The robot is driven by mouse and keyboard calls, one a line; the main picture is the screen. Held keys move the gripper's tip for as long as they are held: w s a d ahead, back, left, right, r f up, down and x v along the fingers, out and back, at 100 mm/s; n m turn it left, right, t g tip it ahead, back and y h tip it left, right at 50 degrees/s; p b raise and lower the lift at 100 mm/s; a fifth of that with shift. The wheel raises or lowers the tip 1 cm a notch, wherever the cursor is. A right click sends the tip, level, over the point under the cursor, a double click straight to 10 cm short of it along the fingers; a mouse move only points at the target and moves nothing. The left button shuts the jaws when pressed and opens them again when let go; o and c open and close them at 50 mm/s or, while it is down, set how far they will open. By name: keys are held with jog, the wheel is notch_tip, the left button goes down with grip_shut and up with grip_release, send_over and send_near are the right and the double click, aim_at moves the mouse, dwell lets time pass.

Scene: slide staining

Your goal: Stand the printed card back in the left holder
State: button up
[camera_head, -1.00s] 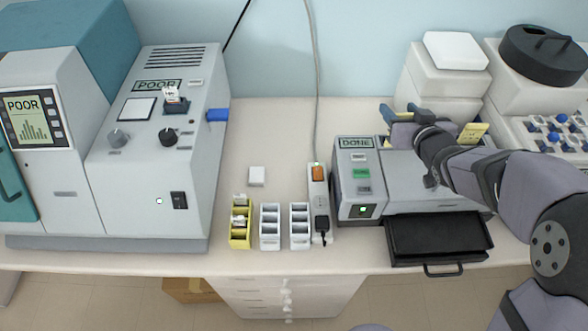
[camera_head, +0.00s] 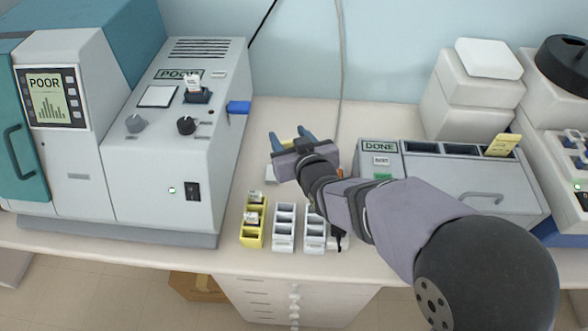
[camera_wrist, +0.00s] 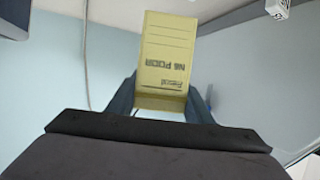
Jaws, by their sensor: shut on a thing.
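My gripper (camera_head: 290,137) is over the bench, between the left machine and the machine marked DONE. It is shut on a yellow printed card (camera_wrist: 166,50), which shows between the fingers in the wrist view with the print upside down. In the head view only a little of this card shows behind the gripper. A dark holder (camera_head: 198,98) stands on the sloped top of the left machine, with a small white printed piece (camera_head: 193,82) upright in it. I cannot tell for certain that this is the left holder.
A yellow rack (camera_head: 253,238) with white-topped pieces and two white racks (camera_head: 284,240) stand at the bench's front. The DONE machine (camera_head: 380,147) has dark slots and a yellow card (camera_head: 503,145) standing at its right. A blue tab (camera_head: 238,107) sticks out from the left machine.

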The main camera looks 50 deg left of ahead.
jog(key=shift+s+a+f+p, duration=0.15)
jog(key=shift+f+p, duration=0.65)
jog(key=shift+f, duration=1.8)
jog(key=shift+s+d+f+p, duration=0.15)
jog(key=shift+f+p, duration=0.65)
jog(key=shift+f, duration=1.75)
jog(key=shift+a+f, duration=0.1)
jog(key=o, duration=1.1)
jog(key=shift+r, duration=0.2)
jog(key=shift+s+d+b, duration=0.2)
jog(key=shift+d+b, duration=0.1)
jog(key=shift+d, duration=0.15)
jog(key=shift+o, duration=0.6)
jog(key=b+v, duration=0.3)
jog(key=v, duration=0.8)
jog(key=shift+r+b, duration=0.2)
jog(key=shift+b, duration=0.2)
